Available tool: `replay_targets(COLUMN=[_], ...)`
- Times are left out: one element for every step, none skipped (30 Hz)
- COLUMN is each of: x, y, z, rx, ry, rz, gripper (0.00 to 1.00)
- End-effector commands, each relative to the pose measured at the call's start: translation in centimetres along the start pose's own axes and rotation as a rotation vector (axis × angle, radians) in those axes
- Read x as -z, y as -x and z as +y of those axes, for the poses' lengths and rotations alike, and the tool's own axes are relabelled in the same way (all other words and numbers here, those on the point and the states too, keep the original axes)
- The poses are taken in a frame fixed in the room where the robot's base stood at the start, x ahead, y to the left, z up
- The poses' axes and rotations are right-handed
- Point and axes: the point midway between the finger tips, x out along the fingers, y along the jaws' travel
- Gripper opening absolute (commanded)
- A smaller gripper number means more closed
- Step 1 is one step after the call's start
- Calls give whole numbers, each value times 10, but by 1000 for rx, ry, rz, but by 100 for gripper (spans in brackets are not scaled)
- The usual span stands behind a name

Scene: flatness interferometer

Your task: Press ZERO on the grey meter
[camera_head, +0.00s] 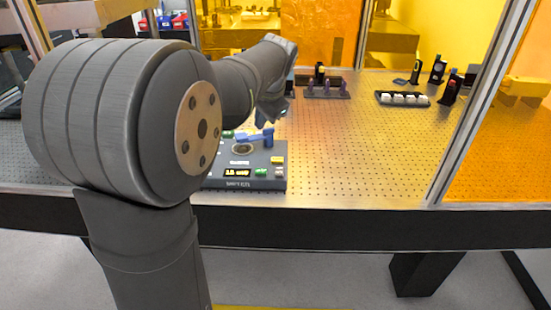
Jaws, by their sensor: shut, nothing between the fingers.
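The grey meter (216,184) is a dark grey box on the perforated table, partly hidden on its left by my arm. Its sloped top has a lit yellow display (237,172), a round dial-like recess, small green buttons (261,171) and a yellow patch (277,160). Its labels are too small to read, so I cannot tell which button is ZERO. A blue piece (256,136) shows at its back edge. My gripper (270,117) is small in view, pointing down behind and above the meter. It is shut and empty, apart from the buttons in the picture.
A black tray with several white blocks (403,99) and some dark upright devices (438,71) stand at the back right. A dark rack with purple pegs (325,90) stands behind the gripper. The table (350,160) right of the meter is clear. Frame posts and orange panels (320,34) enclose it.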

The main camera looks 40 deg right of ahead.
Motion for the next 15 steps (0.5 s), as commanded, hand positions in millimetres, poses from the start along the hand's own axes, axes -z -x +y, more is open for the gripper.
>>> replay_targets(x=[8,11,17,21,25,30,34,38,43,47,50,53,56,58,60], y=[-9,-12,-18,-21,-24,-27,-29,-31,-34,-35,-36,-37,-38,-38,-39], z=[5,6,8,9,10,12,13,15,16,18,19,20,21,22,23], rx=[42,72,108,136,161,193,216,237,262,279,294,312,323,332,342], ry=[-111,-180,-273,-339,-404,-485,-543,-598,-663,-707,-745,-791,-819,-844,-868], rz=[-23,-37,-56,-69,-84,-102,-114,-126,-142,-152,-160,-171,-177,-183,-190], gripper=[0,0,0,0,0,0,0,0,0,0,0,0,0,0,0])
